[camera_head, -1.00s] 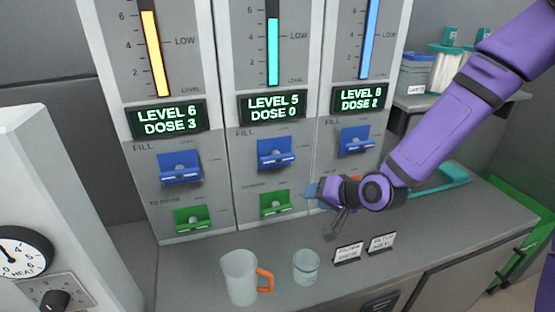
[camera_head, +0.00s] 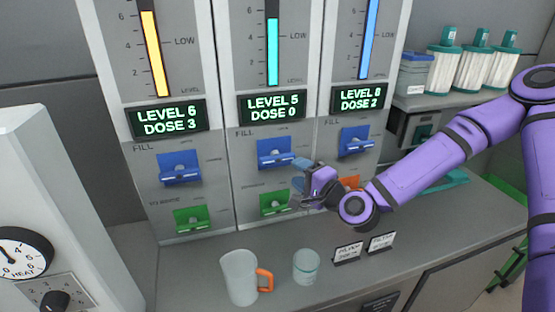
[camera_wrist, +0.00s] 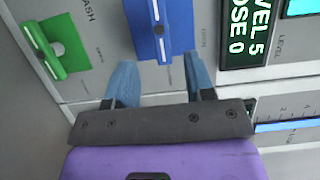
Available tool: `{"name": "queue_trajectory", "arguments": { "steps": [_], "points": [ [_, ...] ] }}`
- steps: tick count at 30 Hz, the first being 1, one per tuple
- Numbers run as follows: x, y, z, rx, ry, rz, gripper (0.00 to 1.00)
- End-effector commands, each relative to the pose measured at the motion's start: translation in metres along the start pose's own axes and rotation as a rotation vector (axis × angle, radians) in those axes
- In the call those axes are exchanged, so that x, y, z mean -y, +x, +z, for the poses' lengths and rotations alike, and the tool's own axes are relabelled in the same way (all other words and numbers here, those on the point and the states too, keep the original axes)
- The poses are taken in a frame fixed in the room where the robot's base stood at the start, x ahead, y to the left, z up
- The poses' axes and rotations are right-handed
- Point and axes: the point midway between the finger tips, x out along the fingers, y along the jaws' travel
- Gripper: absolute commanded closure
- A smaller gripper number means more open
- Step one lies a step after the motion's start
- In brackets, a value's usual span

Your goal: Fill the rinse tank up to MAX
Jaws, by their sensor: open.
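Three tank panels stand side by side, each with a gauge, a display, a blue FILL lever and a lower lever. I cannot read which is the rinse tank. The left display (camera_head: 167,119) reads LEVEL 6 DOSE 3, the middle display (camera_head: 272,107) LEVEL 5 DOSE 0, the right display (camera_head: 358,97) LEVEL 8 DOSE 2. My gripper (camera_head: 299,176) is open and empty before the middle panel, right of its green lever (camera_head: 275,203). In the wrist view the blue middle FILL lever (camera_wrist: 160,28) lies just beyond my fingertips (camera_wrist: 160,72), apparently not between them.
On the counter below stand a clear jug (camera_head: 239,277) with an orange handle and a clear cup (camera_head: 306,266). Two small label cards (camera_head: 364,249) stand right of them. A white heater unit (camera_head: 45,220) with dials is at left.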

Motion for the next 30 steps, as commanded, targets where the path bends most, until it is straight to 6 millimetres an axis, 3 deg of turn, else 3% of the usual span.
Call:
{"name": "queue_trajectory", "arguments": {
  "steps": [9, 15, 28, 29, 30],
  "points": [
    [0.0, 0.056, 0.001, 0.001, 0.0, 0.0, 0.51],
    [0.0, 0.081, 0.001, 0.001, -0.001, 0.0, 0.51],
    [0.0, 0.091, 0.001, 0.002, -0.001, 0.001, 0.51],
    [0.0, 0.091, 0.001, 0.002, -0.001, 0.001, 0.53],
    [0.0, 0.091, 0.001, 0.002, -0.001, 0.001, 0.63]
  ]
}}
